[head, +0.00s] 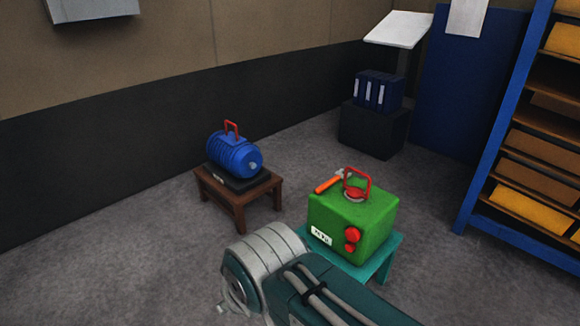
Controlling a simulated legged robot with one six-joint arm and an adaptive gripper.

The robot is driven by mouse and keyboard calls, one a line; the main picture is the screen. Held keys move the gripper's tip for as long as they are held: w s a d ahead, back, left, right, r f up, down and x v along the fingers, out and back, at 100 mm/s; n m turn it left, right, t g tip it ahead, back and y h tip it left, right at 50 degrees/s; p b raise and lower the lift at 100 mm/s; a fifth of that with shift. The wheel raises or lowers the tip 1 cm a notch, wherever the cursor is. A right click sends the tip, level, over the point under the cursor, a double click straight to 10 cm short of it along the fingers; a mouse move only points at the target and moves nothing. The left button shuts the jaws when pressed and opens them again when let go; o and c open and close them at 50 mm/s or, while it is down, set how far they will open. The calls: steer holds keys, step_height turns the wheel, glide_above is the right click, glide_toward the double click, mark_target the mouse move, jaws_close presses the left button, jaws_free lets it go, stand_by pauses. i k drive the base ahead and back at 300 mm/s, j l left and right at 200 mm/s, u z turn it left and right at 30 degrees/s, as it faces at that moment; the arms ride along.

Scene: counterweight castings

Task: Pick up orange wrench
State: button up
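An orange wrench (328,184) with a grey metal head lies on top of a green box (333,211). Its head end is close to the red handle (367,183) on the box, and the handle partly hides that end. The green box has red knobs and a white label on its front and stands on a teal stool (381,258). My arm reaches in from the bottom, in front of the stool. My gripper cannot be made out in this view; only arm links show.
A blue ribbed motor (234,154) with a red handle sits on a brown stool (241,201) to the left. Blue binders (377,91) stand on a dark block at the back. A shelf rack (507,125) stands at right. Grey floor is clear between them.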

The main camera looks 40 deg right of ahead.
mark_target(338, 175)
steer(key=i+z, duration=0.15)
steer(key=i, duration=0.5)
steer(key=i+j+z, duration=0.15)
steer(key=i, duration=0.55)
steer(key=i+l+z, duration=0.1)
steer(key=i+z, duration=0.15)
steer(key=z, duration=0.2)
steer(key=i+z, duration=0.3)
steer(key=z, duration=0.2)
steer(key=i+j+z, duration=0.15)
steer(key=z, duration=0.3)
steer(key=i+l+z, duration=0.1)
steer(key=i+z, duration=0.2)
steer(key=i, duration=0.15)
steer(key=i+z, duration=0.3)
steer(key=i, duration=0.2)
